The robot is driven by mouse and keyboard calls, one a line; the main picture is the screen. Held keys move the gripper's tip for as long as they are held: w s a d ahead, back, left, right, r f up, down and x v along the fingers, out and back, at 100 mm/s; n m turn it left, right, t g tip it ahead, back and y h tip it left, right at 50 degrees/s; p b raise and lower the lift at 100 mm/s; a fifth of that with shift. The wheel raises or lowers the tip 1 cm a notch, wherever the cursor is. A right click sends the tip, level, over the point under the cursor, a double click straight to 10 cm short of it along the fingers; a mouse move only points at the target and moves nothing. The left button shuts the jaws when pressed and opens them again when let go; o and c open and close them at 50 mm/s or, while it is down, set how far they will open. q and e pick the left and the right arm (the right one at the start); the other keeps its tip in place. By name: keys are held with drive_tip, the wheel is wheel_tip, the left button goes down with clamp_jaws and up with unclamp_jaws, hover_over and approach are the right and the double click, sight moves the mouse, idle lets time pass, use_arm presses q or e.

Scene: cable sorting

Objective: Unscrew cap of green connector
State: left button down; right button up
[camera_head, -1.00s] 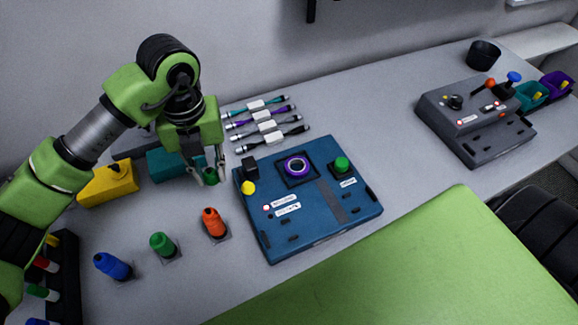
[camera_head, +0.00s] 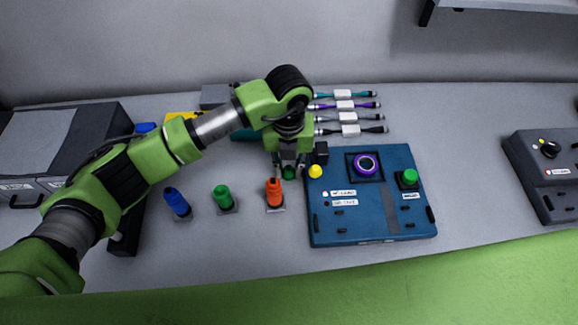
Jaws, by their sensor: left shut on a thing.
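My left gripper (camera_head: 289,164) is shut on a dark green round piece (camera_head: 289,173), which looks like a cap. The fingers partly hide it. They hold it behind the orange connector (camera_head: 274,191) and close to the left edge of the blue panel box (camera_head: 400,225). The green connector (camera_head: 222,196) stands upright on a small base on the table, left of the orange one. A blue connector (camera_head: 176,201) stands further left, slightly tilted. My right gripper is not in view.
The panel box carries a yellow button (camera_head: 315,171), a purple ring (camera_head: 367,164) and a green button (camera_head: 410,177). Several cables (camera_head: 348,117) lie behind it. A grey device (camera_head: 550,175) stands at the right. The table (camera_head: 470,170) is bare between it and the panel box.

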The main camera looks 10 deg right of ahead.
use_arm(q)
drive_tip(key=shift+f, duration=0.4)
drive_tip(key=shift+f, duration=0.1)
drive_tip(key=shift+f+b, duration=0.15)
drive_tip(key=shift+b, duration=0.15)
drive_tip(key=c, duration=2.1)
unclamp_jaws()
